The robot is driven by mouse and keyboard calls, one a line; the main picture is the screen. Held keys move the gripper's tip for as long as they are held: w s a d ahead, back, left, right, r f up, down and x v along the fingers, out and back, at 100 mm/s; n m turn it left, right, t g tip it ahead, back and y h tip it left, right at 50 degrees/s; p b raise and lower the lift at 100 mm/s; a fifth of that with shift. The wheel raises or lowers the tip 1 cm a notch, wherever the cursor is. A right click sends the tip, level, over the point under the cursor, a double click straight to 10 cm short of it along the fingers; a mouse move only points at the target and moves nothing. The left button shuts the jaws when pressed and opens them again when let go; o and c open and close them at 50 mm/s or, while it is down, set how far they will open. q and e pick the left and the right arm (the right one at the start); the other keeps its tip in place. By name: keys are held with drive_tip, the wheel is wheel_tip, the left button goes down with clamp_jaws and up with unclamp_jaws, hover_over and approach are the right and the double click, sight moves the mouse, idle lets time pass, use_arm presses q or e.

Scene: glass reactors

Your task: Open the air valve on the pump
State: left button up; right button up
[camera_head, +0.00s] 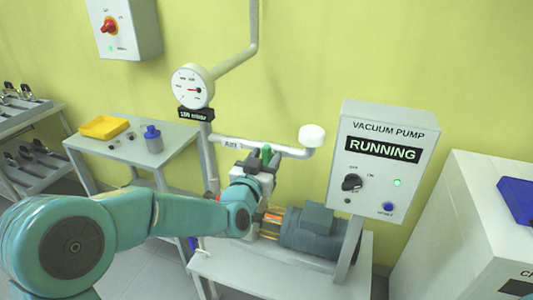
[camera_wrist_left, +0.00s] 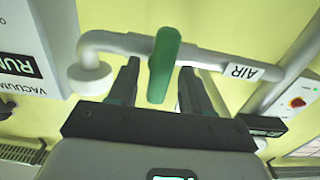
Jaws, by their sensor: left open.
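The air valve's green lever (camera_head: 266,152) sits on a white horizontal pipe (camera_head: 285,150) labelled AIR, above the pump motor (camera_head: 312,229). My left gripper (camera_head: 259,162) is at the lever, partly hidden by its own wrist. In the left wrist view, which is upside down, the green lever (camera_wrist_left: 163,62) lies between the two dark fingers of my open left gripper (camera_wrist_left: 159,72). Gaps show on both sides of it. The lever crosses the pipe (camera_wrist_left: 125,43) there, at an angle to it. My right gripper is in neither view.
The vacuum pump panel (camera_head: 382,160) reads RUNNING, with a black knob and green light. A pressure gauge (camera_head: 191,86) stands left of the valve. A side table (camera_head: 180,138) holds a yellow tray (camera_head: 104,127) and a blue-capped bottle (camera_head: 153,140). A white cabinet (camera_head: 470,230) stands right.

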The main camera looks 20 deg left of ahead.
use_arm(q)
drive_tip(key=shift+w, duration=0.5)
drive_tip(key=shift+c, duration=0.3)
